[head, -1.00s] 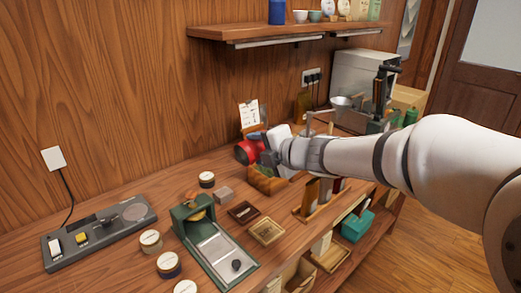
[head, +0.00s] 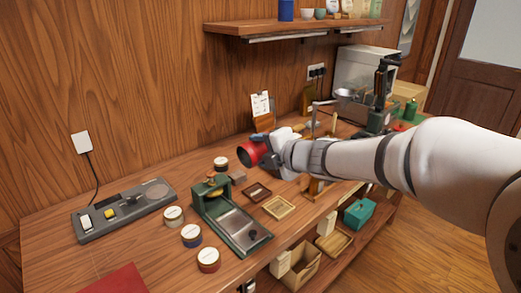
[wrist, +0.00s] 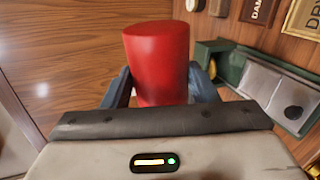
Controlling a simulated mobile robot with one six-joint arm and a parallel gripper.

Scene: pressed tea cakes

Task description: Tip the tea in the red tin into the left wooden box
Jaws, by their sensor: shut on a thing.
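My gripper (head: 268,151) is shut on the red tin (head: 249,154) and holds it above the counter. In the head view the tin lies tilted on its side, with a dark round end facing left. In the wrist view the tin (wrist: 160,65) stands between the two fingers (wrist: 160,88); its contents cannot be seen. Two small shallow wooden boxes lie on the counter below and to the right of the tin: a dark left one (head: 257,192) and a lighter right one (head: 279,207). Their labels are cut off in the wrist view.
A green press-like device (head: 232,222) stands in front of the boxes, with several round tins (head: 191,235) beside it. A grey panel (head: 125,208) lies at the left. A small card (head: 261,104) stands behind the gripper. A shelf (head: 290,28) hangs above.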

